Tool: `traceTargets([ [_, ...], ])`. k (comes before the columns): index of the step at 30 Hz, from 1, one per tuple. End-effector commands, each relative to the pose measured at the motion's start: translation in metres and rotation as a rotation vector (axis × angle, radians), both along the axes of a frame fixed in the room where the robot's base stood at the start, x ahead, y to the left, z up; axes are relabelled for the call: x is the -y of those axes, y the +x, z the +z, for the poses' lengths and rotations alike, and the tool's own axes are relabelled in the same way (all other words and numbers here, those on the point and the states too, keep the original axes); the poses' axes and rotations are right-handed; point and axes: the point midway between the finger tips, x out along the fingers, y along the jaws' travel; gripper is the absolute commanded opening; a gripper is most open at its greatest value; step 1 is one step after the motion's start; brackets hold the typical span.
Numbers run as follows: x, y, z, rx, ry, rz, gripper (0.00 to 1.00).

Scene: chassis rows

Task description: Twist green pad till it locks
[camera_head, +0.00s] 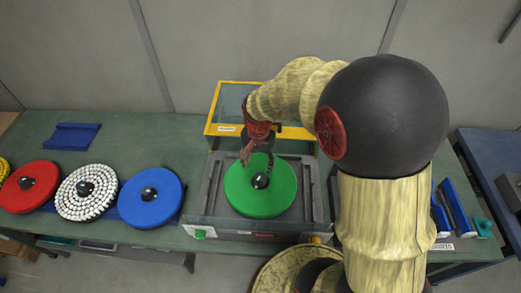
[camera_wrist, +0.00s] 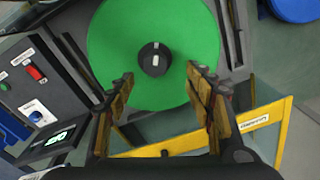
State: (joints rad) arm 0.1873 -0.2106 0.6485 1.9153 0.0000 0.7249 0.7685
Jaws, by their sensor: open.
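The green pad (camera_head: 260,194) is a round disc with a black centre knob (camera_head: 260,181). It lies on a grey machine (camera_head: 312,206) on the bench. In the wrist view the green pad (camera_wrist: 105,45) fills the upper middle, and the knob (camera_wrist: 155,58) has a white mark on it. My gripper (camera_head: 258,162) is open above the rear part of the pad. In the wrist view my gripper (camera_wrist: 158,80) has its fingers apart, with nothing between them and the knob just beyond the tips. I cannot tell whether the pad is locked.
Blue (camera_head: 151,197), white studded (camera_head: 87,192) and red (camera_head: 30,186) discs lie in a row on the left of the bench. A yellow-framed guard (camera_head: 212,110) stands behind the machine. Blue parts (camera_head: 457,205) stand at the right.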

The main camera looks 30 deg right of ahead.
Motion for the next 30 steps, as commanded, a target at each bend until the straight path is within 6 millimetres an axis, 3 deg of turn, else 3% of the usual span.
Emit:
traceTargets([
  [9,0.013,0.004,-0.025,-0.064,0.017,-0.146,0.53],
  [24,0.013,0.004,-0.089,-0.064,0.017,-0.145,0.53],
  [30,0.013,0.004,-0.1,-0.062,0.016,-0.145,0.53],
])
